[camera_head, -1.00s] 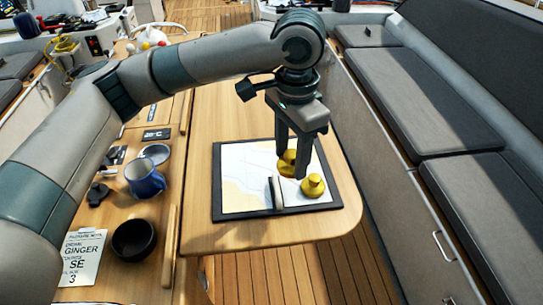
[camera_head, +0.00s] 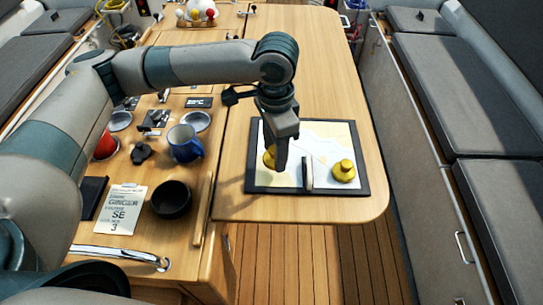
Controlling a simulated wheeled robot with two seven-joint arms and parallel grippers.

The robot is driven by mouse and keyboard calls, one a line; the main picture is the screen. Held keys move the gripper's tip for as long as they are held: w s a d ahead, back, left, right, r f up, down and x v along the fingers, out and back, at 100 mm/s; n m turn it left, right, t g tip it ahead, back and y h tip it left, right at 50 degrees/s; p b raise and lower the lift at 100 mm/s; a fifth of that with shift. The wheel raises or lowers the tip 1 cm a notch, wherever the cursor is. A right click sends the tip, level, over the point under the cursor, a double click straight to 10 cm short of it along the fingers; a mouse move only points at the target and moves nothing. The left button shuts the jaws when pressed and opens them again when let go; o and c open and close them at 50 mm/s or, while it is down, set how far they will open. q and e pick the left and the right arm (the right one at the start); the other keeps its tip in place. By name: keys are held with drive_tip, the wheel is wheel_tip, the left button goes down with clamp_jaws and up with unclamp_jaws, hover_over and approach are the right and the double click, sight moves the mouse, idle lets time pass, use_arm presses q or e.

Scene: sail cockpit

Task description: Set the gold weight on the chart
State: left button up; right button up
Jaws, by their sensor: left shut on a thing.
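The chart (camera_head: 325,140) lies on a dark-edged board on the tabletop. My left gripper (camera_head: 280,165) points down over the left part of the chart. I cannot tell whether this weight touches the chart. A second gold weight (camera_head: 343,171), with a round knob, stands on the right part of the chart. My right gripper is not in view.
A dark bar with a pale top (camera_head: 307,173) stands near the chart's front edge, between the two weights. A blue mug (camera_head: 185,143), a black bowl (camera_head: 171,199) and a note card (camera_head: 123,209) sit to the left. Tabletop behind the chart is clear.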

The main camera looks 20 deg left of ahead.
sight(271, 159)
use_arm(q)
drive_tip(key=shift+a+f, duration=0.2)
drive_tip(key=shift+a, duration=0.2)
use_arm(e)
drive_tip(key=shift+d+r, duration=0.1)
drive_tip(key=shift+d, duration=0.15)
use_arm(q)
drive_tip(key=shift+d, duration=0.1)
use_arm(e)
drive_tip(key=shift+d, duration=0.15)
use_arm(q)
drive_tip(key=shift+f, duration=0.15)
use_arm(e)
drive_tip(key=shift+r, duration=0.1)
use_arm(q)
wheel_tip(271, 159, down, 2)
drive_tip(key=shift+f+p, duration=0.25)
drive_tip(key=shift+p, duration=0.45)
drive_tip(key=shift+f, duration=0.65)
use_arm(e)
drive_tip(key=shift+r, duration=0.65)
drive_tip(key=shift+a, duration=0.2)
